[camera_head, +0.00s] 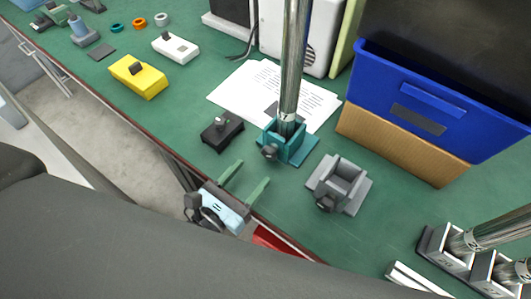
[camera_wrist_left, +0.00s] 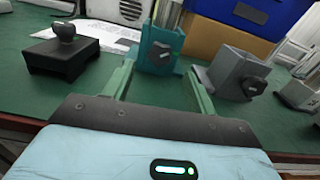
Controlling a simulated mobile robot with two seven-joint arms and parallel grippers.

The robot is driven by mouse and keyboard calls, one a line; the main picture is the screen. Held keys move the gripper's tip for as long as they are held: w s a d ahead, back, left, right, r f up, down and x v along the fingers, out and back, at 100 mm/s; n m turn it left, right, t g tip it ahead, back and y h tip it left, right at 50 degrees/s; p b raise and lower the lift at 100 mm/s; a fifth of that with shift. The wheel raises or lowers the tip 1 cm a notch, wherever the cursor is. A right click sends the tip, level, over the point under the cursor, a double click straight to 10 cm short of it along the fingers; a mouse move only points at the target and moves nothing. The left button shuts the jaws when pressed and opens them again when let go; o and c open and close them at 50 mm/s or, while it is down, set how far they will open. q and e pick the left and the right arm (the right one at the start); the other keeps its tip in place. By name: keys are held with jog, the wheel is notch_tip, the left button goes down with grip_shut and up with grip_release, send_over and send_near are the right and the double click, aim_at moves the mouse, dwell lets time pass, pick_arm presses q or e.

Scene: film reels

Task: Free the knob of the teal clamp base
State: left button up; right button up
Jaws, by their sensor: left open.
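The teal clamp base (camera_head: 297,150) stands on the green bench with a shiny metal post (camera_head: 291,70) upright in it. Its dark knob (camera_head: 269,152) is on the near side, facing my left gripper. In the left wrist view the teal clamp base (camera_wrist_left: 160,48) and its dark knob (camera_wrist_left: 160,53) show just beyond the fingers. My left gripper (camera_head: 248,177) is open and empty, short of the teal base at the bench's front edge; its green fingers also show in the left wrist view (camera_wrist_left: 160,88). The right gripper is not seen.
A grey clamp base (camera_head: 340,185) with a dark knob stands right of the teal one. A black block (camera_head: 222,134) stands to the left. Papers (camera_head: 250,90) lie behind. A blue bin (camera_head: 430,105) is at the back right.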

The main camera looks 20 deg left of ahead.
aim_at(267, 155)
pick_arm(q)
jog(key=p+x, duration=0.1)
jog(key=x, duration=0.4)
jog(key=shift+w+r+p, duration=0.1)
jog(key=shift+r+p, duration=0.1)
jog(key=shift+p, duration=0.15)
jog(key=shift+x, duration=0.85)
jog(key=shift+f, duration=0.2)
jog(key=c, duration=1)
jog(key=n, duration=0.5)
jog(key=shift+n, duration=0.4)
jog(key=o, duration=1)
